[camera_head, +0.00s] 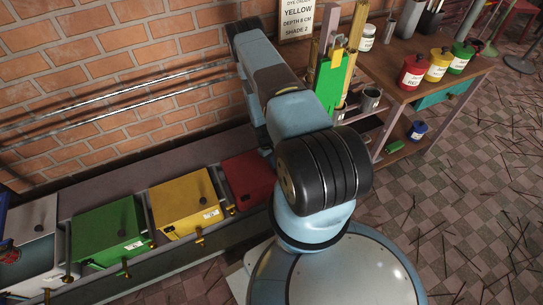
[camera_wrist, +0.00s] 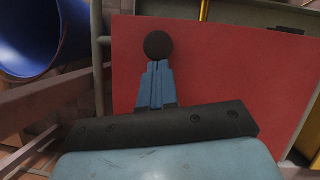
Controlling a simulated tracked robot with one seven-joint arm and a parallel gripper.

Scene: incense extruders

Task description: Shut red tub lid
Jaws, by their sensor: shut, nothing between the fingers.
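The red tub (camera_head: 250,180) is in the row along the brick wall in the head view, right of the yellow tub, and my arm covers its right part. Its top looks roughly in line with the other tubs' tops, but I cannot tell whether its lid is fully shut. In the wrist view the flat red lid (camera_wrist: 235,65) fills most of the picture, with a dark round knob (camera_wrist: 158,45) near its upper left. My gripper (camera_wrist: 158,68) is shut and empty, its tips at the knob's lower edge; I cannot tell whether they touch. The head view does not show the gripper clearly.
A yellow tub (camera_head: 185,203) and a green tub (camera_head: 108,232) stand left of the red one. A blue round vessel (camera_wrist: 45,40) is at the upper left in the wrist view. A wooden table (camera_head: 395,85) with coloured pots stands at the right. Sticks litter the tiled floor.

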